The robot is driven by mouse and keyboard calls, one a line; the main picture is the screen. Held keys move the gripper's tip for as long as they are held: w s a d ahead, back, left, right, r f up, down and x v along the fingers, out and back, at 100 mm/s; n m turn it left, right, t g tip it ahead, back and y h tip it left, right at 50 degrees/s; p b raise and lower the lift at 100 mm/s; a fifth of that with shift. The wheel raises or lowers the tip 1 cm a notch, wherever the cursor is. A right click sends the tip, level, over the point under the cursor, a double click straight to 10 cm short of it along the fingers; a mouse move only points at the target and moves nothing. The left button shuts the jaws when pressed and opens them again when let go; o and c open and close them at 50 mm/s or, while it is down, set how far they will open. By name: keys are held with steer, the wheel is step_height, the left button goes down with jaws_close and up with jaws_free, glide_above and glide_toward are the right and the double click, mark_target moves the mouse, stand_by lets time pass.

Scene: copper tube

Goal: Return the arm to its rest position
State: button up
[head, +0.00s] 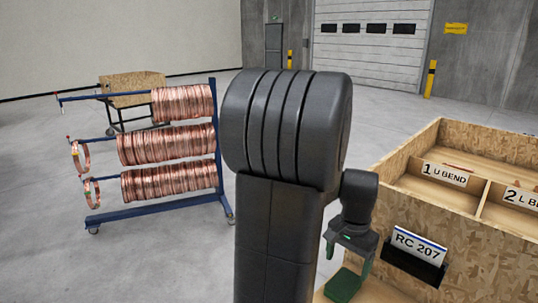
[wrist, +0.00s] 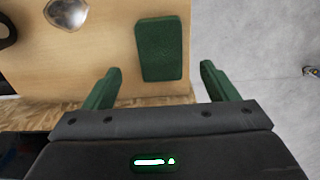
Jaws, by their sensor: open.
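My gripper (head: 349,258) hangs pointing down at the right of my arm in the head view, beside the wooden crate. Its two green-tipped fingers are apart with nothing between them, and they also show in the wrist view (wrist: 160,72). A green pad (head: 343,285) lies on a wooden surface below the fingers. In the wrist view the pad (wrist: 162,48) lies flat beyond the fingertips, apart from them. My upper arm stands large in the middle of the head view and hides part of the floor.
A wooden crate (head: 452,222) with sections labelled 1 U BEND and 2 L BEND stands close at the right. A blue rack (head: 217,150) of copper coils (head: 170,143) stands at the left. A shiny round object (wrist: 67,12) lies on the wooden surface (wrist: 110,45).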

mark_target(343, 283)
step_height(343, 283, down, 9)
steer(key=shift+r, duration=2.25)
